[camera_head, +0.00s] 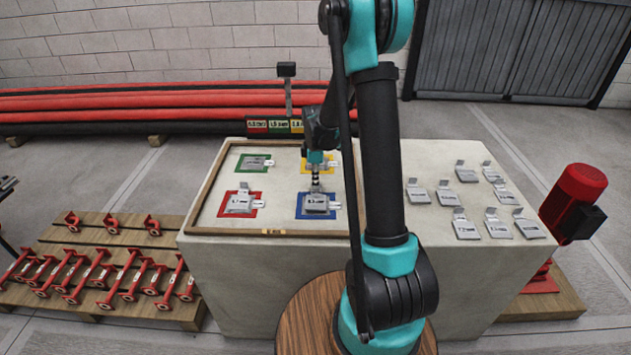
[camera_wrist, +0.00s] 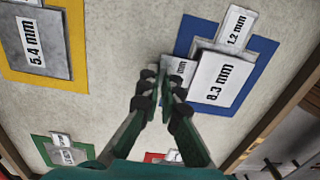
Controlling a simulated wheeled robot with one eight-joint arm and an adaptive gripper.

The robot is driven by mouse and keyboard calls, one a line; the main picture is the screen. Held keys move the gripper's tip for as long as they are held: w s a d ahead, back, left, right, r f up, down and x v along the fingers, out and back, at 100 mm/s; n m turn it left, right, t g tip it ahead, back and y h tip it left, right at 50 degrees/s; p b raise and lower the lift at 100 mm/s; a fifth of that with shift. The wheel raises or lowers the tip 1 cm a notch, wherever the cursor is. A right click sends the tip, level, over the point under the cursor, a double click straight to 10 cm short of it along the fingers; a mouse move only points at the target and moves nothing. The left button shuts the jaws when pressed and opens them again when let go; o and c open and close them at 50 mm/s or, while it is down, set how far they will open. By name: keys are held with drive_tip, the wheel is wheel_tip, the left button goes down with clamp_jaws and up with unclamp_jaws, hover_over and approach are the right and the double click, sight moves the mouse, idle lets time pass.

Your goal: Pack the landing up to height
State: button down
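A pale bench (camera_head: 265,245) carries a wood-rimmed landing area with a green pad (camera_head: 241,165), yellow pad (camera_head: 304,170), red pad (camera_head: 226,205) and blue pad (camera_head: 300,210). Each pad bears grey metal shims. My gripper (camera_head: 316,187) is low over the blue pad. In the wrist view the blue pad (camera_wrist: 262,62) bears a plate marked 8.3 mm (camera_wrist: 218,80) and a tab marked 1.2 mm (camera_wrist: 237,25). My gripper (camera_wrist: 162,84) has its fingertips close together on a left-hand tab (camera_wrist: 181,69), its label partly hidden. A 5.4 mm plate (camera_wrist: 38,45) lies on the yellow pad.
Several loose shims (camera_head: 466,229) with raised tabs lie on the bench's right side. A sign with coloured labels (camera_head: 275,126) stands behind the frame. A red motor (camera_head: 580,190) is at right, and a pallet of red stands (camera_head: 110,270) at left. Red pipes lie behind.

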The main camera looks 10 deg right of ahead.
drive_tip(key=shift+f, duration=0.35)
drive_tip(key=c, duration=1.6)
unclamp_jaws()
drive_tip(key=shift+c, duration=0.2)
drive_tip(key=shift+r, duration=0.1)
wheel_tip(320, 180, up, 12)
drive_tip(key=s+d+f+m+t, duration=0.2)
drive_tip(key=s+m, duration=0.6)
drive_tip(key=s, duration=0.4)
drive_tip(key=s+d+f+m+t, duration=0.2)
drive_tip(key=s+m, duration=0.5)
drive_tip(key=s, duration=0.6)
drive_tip(key=shift+f+m, duration=0.4)
